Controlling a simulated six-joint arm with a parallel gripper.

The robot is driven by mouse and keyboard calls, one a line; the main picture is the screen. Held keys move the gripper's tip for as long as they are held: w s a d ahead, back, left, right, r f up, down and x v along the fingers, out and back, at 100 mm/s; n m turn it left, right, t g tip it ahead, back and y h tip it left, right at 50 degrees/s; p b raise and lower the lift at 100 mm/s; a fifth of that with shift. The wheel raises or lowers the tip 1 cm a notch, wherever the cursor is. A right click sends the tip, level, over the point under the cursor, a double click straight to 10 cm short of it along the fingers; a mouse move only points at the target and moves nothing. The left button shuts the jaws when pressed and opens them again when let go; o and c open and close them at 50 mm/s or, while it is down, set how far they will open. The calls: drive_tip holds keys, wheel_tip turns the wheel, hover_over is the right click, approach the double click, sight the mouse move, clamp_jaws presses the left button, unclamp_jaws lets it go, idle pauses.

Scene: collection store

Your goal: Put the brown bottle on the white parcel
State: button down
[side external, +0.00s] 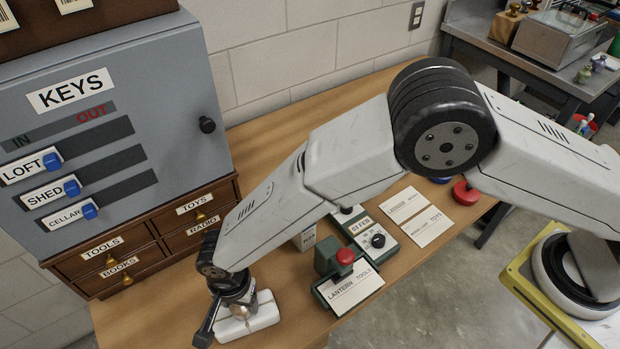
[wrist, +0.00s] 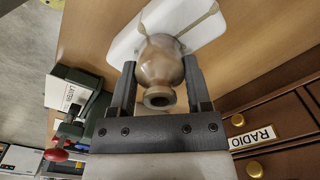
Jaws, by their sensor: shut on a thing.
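The brown bottle (wrist: 160,68) is between the two dark fingers of my gripper (wrist: 159,75) in the wrist view, its neck and mouth towards the camera. My gripper is shut on it. The white parcel (wrist: 122,46), tied with brown string, lies beyond the bottle, and the bottle's far end overlaps it in the picture. In the side view the parcel (side external: 262,319) lies near the table's front edge, with my gripper (side external: 228,312) low over it. The gripper hides most of the bottle there. I cannot tell whether the bottle touches the parcel.
A grey key cabinet (side external: 110,120) stands on brown drawers (side external: 150,240) at the left.

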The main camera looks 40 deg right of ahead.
drive_tip(key=shift+f, duration=0.2)
unclamp_jaws()
idle(0.4)
wheel_tip(320, 180, up, 12)
drive_tip(key=shift+r, duration=0.15)
idle(0.6)
idle(0.4)
